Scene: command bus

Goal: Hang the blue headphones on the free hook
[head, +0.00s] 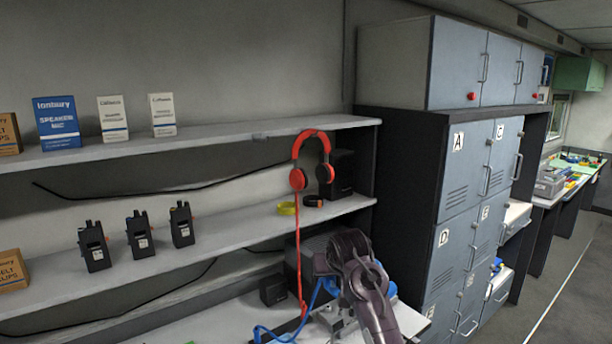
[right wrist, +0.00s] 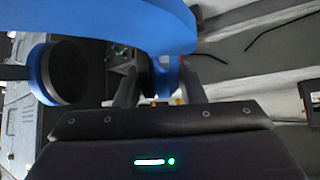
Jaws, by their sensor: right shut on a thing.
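The blue headphones show in the right wrist view as a broad blue headband (right wrist: 130,22) across the top, with a dark-padded ear cup (right wrist: 66,72) at left. A small dark fitting (head: 258,136) on that edge may be a hook; I cannot tell. My left gripper is not in view.
The upper shelf (head: 215,142) holds boxes; the lower shelf (head: 200,248) holds several black radios (head: 139,236) and yellow and black rings (head: 287,208). Grey lockers (head: 462,170) stand at right. A blue cable (head: 265,333) lies on the worktop below. Space before the upper shelf's middle is clear.

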